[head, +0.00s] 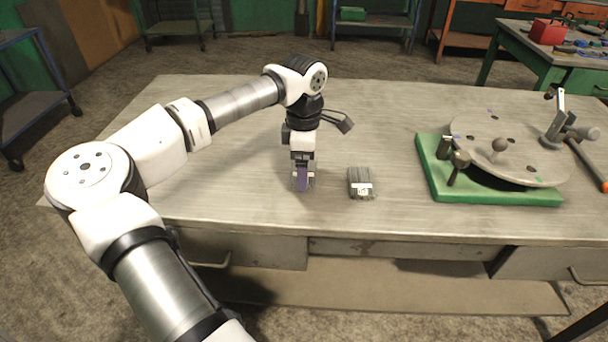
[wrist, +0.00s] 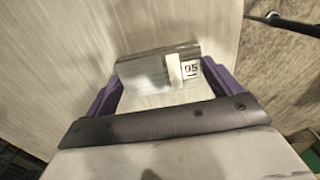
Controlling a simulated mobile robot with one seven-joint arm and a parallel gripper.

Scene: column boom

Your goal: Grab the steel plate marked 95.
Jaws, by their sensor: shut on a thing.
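My gripper (head: 303,186) points down at the front middle of the workbench. Its purple fingers are shut on the steel plate marked 95 (wrist: 146,72), which lies between the fingertips in the wrist view. The plate is grey and shiny, with a white label bearing 95 near its right end and a pale strip beside that label. In the head view the near finger hides most of what I hold. My gripper (wrist: 163,88) is low, at or just above the bench; I cannot tell which.
A small grey block with a white label (head: 359,179) sits on the workbench (head: 230,195), just right of my gripper. A green base (head: 505,194) with a round grey disc (head: 480,130) and clamps stands further right. The bench's front edge is close; its back middle is clear.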

